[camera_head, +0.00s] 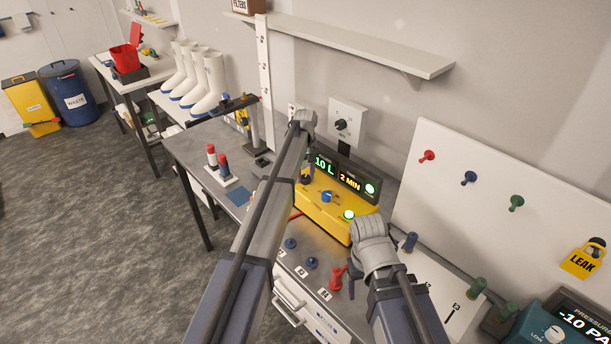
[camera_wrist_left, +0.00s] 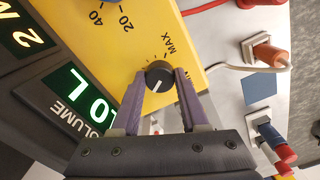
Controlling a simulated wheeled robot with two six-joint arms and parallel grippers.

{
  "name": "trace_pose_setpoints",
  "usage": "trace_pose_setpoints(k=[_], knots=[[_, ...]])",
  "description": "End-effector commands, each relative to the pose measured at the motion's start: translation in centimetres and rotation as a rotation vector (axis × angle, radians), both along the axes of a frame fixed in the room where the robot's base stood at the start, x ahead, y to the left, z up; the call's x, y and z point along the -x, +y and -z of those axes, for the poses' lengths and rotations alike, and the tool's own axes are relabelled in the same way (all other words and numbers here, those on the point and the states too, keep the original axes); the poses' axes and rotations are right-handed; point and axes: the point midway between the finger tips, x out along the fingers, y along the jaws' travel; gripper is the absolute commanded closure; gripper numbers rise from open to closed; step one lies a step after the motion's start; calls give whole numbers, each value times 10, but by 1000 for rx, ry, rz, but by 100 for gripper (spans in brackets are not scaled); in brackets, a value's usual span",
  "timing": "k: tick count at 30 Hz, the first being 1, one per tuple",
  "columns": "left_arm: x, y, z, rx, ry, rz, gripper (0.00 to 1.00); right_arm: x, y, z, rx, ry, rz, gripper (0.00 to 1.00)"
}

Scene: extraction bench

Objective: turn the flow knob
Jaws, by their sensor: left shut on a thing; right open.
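A yellow pump unit (camera_head: 330,215) with lit "10 L" and "2 MIN" displays stands on the bench. A black knob (camera_wrist_left: 158,74) with a white pointer line and a "MAX" mark sits on its yellow face in the left wrist view. My left gripper (camera_wrist_left: 160,88) is shut on this knob, one purple finger on each side. In the head view the knob (camera_head: 306,179) is small and partly hidden by my left arm. A blue knob (camera_head: 327,197) is beside it. My right gripper (camera_head: 354,282) is open over the bench's front part, its fingers mostly hidden.
Blue knobs (camera_head: 312,263) and a red knob (camera_head: 337,278) stand along the bench front. A grey wall box (camera_head: 346,122) with a black dial is behind. A pegboard (camera_head: 480,200) and a pressure unit (camera_head: 555,325) are at right. Plugs and a red cable lie near the pump.

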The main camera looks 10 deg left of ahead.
Motion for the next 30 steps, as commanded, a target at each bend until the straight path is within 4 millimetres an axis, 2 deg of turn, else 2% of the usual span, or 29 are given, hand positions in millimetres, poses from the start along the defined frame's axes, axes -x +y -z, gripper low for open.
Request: trace_pose_setpoints(k=[19,30], knots=[[0,0,0,0,0,387,100,0,0,0,0,0,0,28],[0,0,0,0,0,497,100,0,0,0,0,0,0,28]])
